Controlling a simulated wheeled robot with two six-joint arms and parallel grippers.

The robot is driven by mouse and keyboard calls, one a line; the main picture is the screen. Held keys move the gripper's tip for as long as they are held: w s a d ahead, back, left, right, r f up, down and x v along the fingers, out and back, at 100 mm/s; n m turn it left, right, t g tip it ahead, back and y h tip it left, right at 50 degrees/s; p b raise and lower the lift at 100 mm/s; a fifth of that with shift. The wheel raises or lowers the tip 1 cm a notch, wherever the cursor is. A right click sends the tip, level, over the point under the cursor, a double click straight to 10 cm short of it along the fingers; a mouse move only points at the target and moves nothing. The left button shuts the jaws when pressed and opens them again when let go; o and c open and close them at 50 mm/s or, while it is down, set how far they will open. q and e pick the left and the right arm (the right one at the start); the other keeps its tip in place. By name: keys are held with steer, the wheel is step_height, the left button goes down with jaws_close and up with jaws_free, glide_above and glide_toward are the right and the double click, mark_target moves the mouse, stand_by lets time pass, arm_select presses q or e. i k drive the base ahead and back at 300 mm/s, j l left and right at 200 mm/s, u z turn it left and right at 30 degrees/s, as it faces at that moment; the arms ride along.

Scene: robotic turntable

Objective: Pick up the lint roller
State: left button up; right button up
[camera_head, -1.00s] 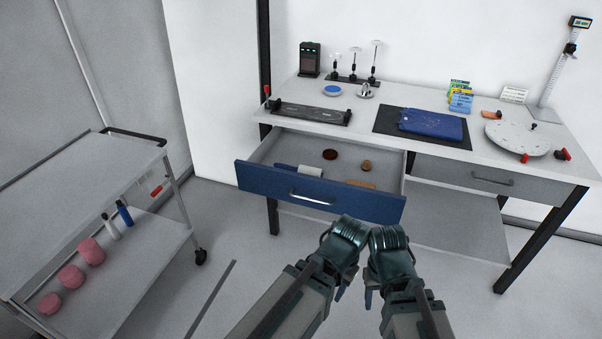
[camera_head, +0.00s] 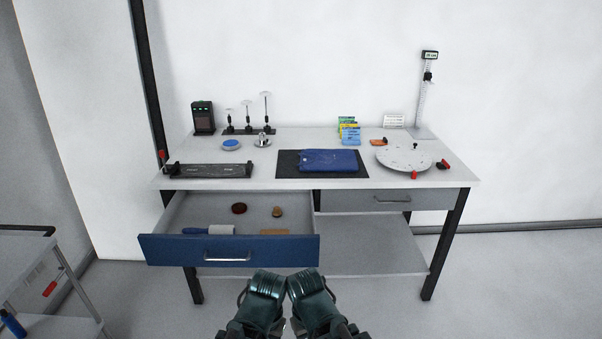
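The lint roller (camera_head: 223,230) lies in the open blue-fronted drawer (camera_head: 228,250), near its front left. It has a blue handle at left and a white roll at right; the drawer front partly hides it. My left gripper (camera_head: 266,284) and my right gripper (camera_head: 305,284) are side by side at the bottom centre, in front of the bench and well short of the drawer's contents. Their fingertips are not clearly visible, so I cannot tell if they are open.
The drawer also holds a dark red round item (camera_head: 239,208), a small tan item (camera_head: 277,212) and a tan flat piece (camera_head: 275,232). The bench top (camera_head: 265,178) carries a blue folded cloth (camera_head: 329,161) and a round turntable (camera_head: 400,158). A cart (camera_head: 35,236) stands at left.

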mark_target(221, 228)
steer(key=i+j+z, duration=0.25)
steer(key=j, duration=0.35)
steer(key=j+z, duration=0.3)
steer(key=j, duration=0.3)
